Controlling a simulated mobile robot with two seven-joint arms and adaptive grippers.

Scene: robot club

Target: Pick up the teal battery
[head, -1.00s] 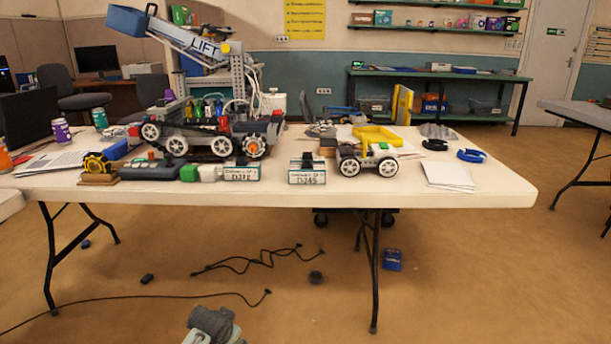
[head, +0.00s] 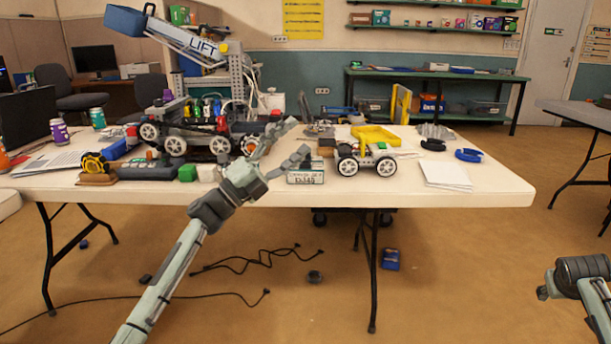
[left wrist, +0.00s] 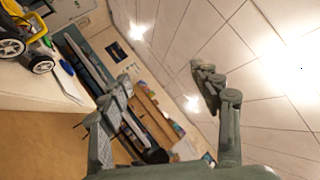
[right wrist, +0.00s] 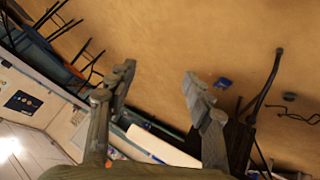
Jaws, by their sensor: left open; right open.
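Several small coloured upright pieces (head: 204,110) stand in a row behind the wheeled robot on the white table (head: 480,197). They are too small to tell for sure which one, if any, is the teal battery.
Cables (head: 255,262) lie on the floor.

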